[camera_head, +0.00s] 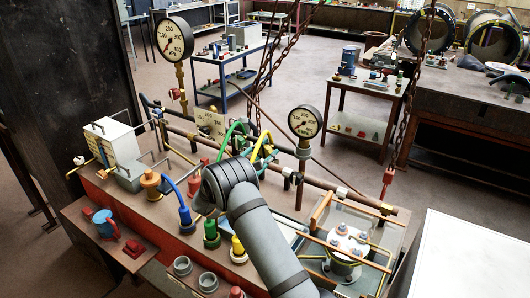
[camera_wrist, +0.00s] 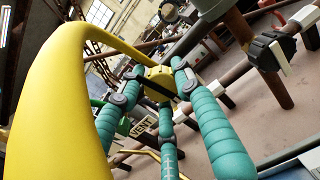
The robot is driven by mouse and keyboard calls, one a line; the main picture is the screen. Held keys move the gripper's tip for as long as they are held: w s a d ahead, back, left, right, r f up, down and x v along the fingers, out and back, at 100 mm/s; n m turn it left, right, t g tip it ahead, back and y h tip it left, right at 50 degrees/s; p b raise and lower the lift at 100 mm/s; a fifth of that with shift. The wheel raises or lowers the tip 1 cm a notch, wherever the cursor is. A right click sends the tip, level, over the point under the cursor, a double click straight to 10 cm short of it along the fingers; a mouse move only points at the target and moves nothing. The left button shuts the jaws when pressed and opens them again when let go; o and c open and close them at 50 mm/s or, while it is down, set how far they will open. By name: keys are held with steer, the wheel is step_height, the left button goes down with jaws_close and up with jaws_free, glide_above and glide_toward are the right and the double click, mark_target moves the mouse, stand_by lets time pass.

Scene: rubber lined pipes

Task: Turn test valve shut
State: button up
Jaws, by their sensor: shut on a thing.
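In the wrist view, my gripper (camera_wrist: 155,92) has its teal ribbed fingers closed around a small yellow block-like part (camera_wrist: 158,74) with a black bar across it. The part looks like a valve handle, but I cannot tell how far it is turned. A label reading "VENT" (camera_wrist: 139,128) shows behind the fingers; I see no label for the test valve.
A thick yellow hose (camera_wrist: 45,90) arches close beside my gripper; its curve also shows in the head view (camera_head: 262,145) by a green hose (camera_head: 231,133). Gauges on posts (camera_head: 174,38) (camera_head: 305,121) and hanging chains (camera_head: 283,55) rise around the bench.

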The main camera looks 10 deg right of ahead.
steer(key=m+b, duration=0.1)
steer(key=b, duration=0.1)
steer(key=shift+f+b, duration=0.25)
steer(key=shift+b, duration=0.1)
steer(key=shift+r+m+b, duration=0.15)
steer(key=shift+m+b, duration=0.25)
steer(key=shift+b, duration=0.55)
steer(key=shift+r, duration=0.2)
steer(key=o, duration=1.2)
steer(key=shift+s, duration=0.1)
steer(key=shift+c, duration=0.2)
steer(key=v, duration=1.2)
